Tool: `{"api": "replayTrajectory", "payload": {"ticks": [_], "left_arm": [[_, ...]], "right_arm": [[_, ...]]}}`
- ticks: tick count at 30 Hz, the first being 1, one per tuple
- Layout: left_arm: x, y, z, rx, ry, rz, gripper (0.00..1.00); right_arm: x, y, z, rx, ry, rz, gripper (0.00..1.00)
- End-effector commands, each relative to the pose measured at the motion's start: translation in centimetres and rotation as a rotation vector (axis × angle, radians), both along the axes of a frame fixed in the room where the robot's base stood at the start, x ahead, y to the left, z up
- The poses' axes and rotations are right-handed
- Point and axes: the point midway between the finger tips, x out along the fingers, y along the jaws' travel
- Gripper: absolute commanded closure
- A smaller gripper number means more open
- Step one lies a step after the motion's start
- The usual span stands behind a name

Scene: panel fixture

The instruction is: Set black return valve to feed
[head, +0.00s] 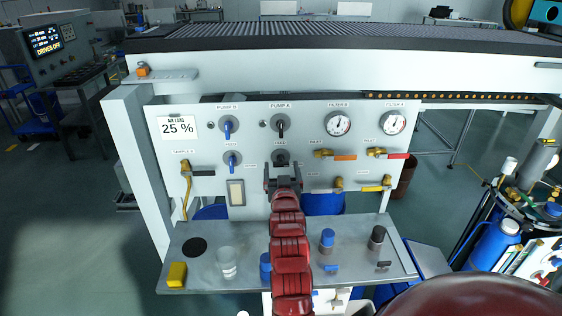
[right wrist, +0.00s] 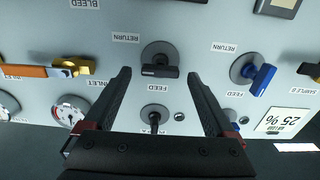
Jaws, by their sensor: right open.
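The black return valve (right wrist: 160,65) is a round grey base with a black bar handle on the white panel, between a FEED label and a RETURN label. In the right wrist view, which is upside down, its bar lies roughly level. In the head view the valve (head: 281,157) shows just above my right gripper (head: 283,182). My right gripper (right wrist: 163,78) is open, its two black fingers reaching toward the panel on either side of the valve, apart from the handle. No contact is visible. My left gripper is not in view.
A blue-handled valve (head: 232,160) sits to the left on the panel. Another black valve (head: 281,125) is above. Gauges (head: 338,123) and orange and red levers (head: 390,155) are to the right. A grey shelf (head: 205,279) below holds blue-capped and other small items.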

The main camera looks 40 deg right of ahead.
Motion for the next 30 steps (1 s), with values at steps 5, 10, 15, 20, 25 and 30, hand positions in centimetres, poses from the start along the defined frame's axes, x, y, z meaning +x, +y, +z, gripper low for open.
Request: {"api": "replayTrajectory", "payload": {"ticks": [5,10,15,20,25,30], "left_arm": [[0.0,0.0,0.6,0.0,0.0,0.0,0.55],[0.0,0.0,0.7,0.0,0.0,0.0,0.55],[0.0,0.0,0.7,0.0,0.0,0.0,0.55],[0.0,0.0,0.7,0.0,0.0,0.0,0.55],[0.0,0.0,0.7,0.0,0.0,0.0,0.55],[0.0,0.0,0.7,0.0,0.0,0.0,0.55]], "right_arm": [[1.7,-1.1,0.2,0.0,0.0,-0.001,0.1],[2.3,-1.4,0.0,0.0,-0.001,0.0,0.1],[2.4,-1.5,0.0,0.0,-0.001,0.0,0.1],[2.4,-1.4,0.0,0.0,-0.001,0.0,0.23],[2.4,-1.4,0.0,0.0,-0.001,0.0,0.53],[2.4,-1.4,0.0,-0.001,-0.001,0.0,0.84]]}}
